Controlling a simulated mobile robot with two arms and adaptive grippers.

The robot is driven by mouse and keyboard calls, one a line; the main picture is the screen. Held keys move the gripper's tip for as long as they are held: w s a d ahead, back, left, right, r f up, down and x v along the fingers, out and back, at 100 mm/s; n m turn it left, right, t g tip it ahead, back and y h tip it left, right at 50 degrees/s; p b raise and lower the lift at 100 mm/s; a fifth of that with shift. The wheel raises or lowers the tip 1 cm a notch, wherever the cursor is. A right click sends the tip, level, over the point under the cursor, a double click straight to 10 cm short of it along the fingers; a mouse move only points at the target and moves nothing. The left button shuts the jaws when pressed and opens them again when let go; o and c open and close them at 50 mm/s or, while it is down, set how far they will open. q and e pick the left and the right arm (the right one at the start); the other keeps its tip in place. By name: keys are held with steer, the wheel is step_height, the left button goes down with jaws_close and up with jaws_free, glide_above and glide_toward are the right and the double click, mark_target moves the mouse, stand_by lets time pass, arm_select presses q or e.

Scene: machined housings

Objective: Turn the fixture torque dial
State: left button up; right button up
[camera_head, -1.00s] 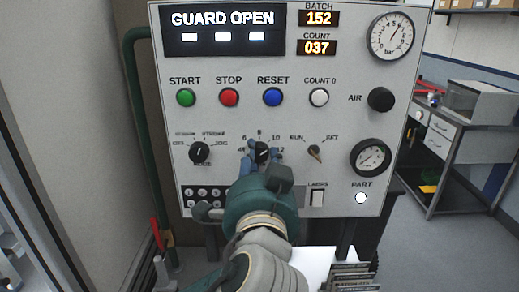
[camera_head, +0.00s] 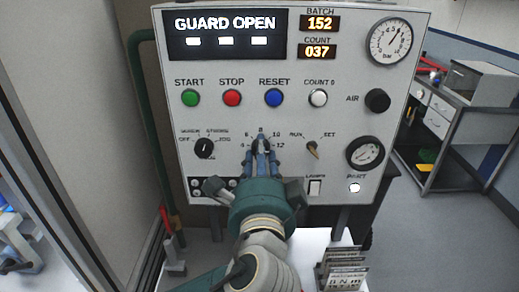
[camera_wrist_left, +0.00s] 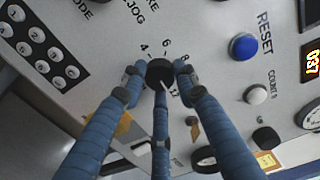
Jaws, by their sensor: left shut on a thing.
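The torque dial (camera_head: 261,144) is a small black knob low in the middle of the grey control panel (camera_head: 350,85), with a scale of 4 to 12 around it. In the left wrist view the dial (camera_wrist_left: 159,72) sits between my blue fingers, its scale partly covered. My left gripper (camera_head: 262,152) is shut on the dial, with a finger on either side and another below it. The fingers hide part of the dial, and I cannot read its setting for certain. My right gripper is not in view.
A black mode knob (camera_head: 205,148) is left of the dial and a RUN/SET switch (camera_head: 312,149) is right of it. START, STOP and blue RESET (camera_head: 273,97) buttons are above. Plates in a rack (camera_head: 342,270) stand at lower right. The display reads GUARD OPEN.

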arm_select(q)
steer(key=shift+d+r, duration=0.15)
steer(key=o, duration=1.1)
steer(key=shift+o, duration=0.3)
steer(key=shift+d, duration=0.2)
steer(key=shift+s, duration=0.1)
steer(key=s, duration=0.7)
steer(key=shift+s, duration=0.2)
